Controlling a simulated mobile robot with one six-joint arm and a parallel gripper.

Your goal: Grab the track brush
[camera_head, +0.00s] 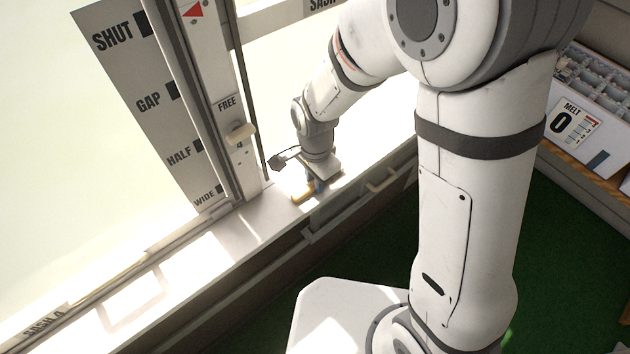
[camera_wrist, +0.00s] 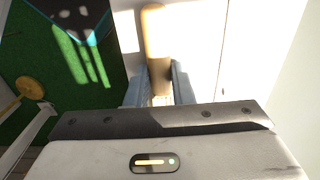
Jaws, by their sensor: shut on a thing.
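The track brush shows in the wrist view as a tan wooden handle (camera_wrist: 154,38) with pale bristles near my gripper's palm. My gripper (camera_wrist: 158,82) is shut on it, with one grey-blue finger on each side. In the head view my gripper (camera_head: 317,186) is low at the white window sill, and a tan bit of the brush (camera_head: 302,196) shows beside the fingers. My wrist hides most of the brush there. I cannot tell whether the brush touches the sill.
The white sill (camera_head: 215,255) runs along the window, with a pull handle (camera_head: 382,181) on its front. A tall label strip (camera_head: 150,95) and a latch knob (camera_head: 240,132) stand just left of my gripper. A "MELT 0" card (camera_head: 573,122) is at right. Green floor lies below.

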